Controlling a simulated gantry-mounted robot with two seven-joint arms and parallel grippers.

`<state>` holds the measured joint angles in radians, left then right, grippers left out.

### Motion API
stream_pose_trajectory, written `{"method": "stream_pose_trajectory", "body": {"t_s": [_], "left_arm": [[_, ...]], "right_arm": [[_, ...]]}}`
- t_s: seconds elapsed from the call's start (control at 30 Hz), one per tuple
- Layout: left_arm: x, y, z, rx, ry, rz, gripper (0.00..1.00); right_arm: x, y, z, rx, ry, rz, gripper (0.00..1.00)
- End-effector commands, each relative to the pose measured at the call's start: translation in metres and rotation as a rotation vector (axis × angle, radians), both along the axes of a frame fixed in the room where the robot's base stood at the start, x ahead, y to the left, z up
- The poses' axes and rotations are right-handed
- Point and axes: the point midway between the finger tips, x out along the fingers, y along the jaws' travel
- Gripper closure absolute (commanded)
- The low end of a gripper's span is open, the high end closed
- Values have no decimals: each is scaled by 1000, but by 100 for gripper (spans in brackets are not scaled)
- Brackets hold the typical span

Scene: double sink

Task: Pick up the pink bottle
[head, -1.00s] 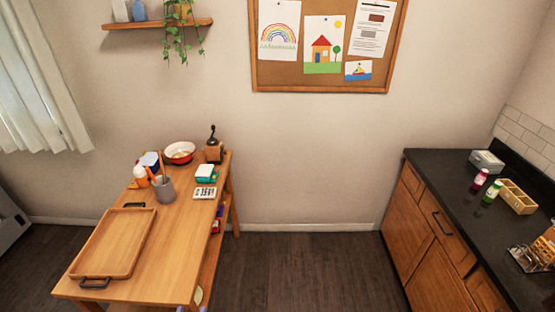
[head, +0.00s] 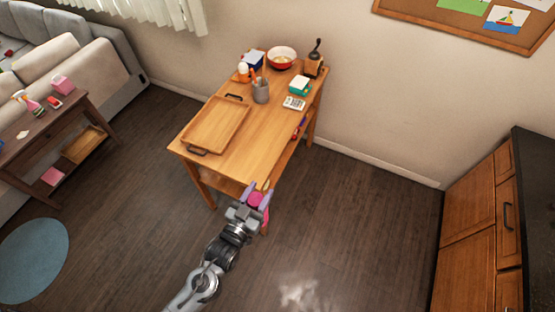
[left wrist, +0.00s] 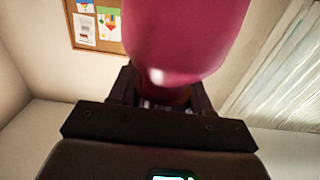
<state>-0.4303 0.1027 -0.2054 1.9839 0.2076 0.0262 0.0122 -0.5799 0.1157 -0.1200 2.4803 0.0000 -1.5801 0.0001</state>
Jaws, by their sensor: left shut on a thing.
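My left gripper (head: 258,190) is shut on a pink bottle (head: 256,200) and holds it in front of the near right end of the wooden table in the head view. The bottle (left wrist: 185,35) fills the upper middle of the left wrist view, between the fingers, with its top cut off by the frame. The gripper hides part of the bottle in the head view. My right gripper is not in view.
The wooden table (head: 238,150) holds a tray (head: 216,125), a grey cup (head: 261,91), a red bowl (head: 281,57) and a grinder (head: 314,60). A dark side table (head: 38,130) with a pink spray bottle (head: 30,103) stands left. Dark floor (head: 355,230) is open between table and cabinets (head: 475,235).

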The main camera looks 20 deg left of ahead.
Motion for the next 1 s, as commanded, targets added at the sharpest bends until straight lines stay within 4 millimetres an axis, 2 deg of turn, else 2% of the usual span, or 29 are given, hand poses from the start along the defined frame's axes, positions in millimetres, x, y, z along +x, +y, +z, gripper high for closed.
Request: {"method": "stream_pose_trajectory", "body": {"t_s": [0.27, 0.7, 0.9, 1.0], "left_arm": [[-3, -29, 44, 4, -6, -145, 99], [-7, -101, 147, 6, -9, -496, 99], [-9, -125, 179, 6, -5, -610, 99], [-9, -132, 188, 3, -5, -642, 99]], "right_arm": [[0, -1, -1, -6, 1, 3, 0], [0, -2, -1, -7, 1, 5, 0], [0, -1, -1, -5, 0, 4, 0], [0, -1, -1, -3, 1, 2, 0]]}}
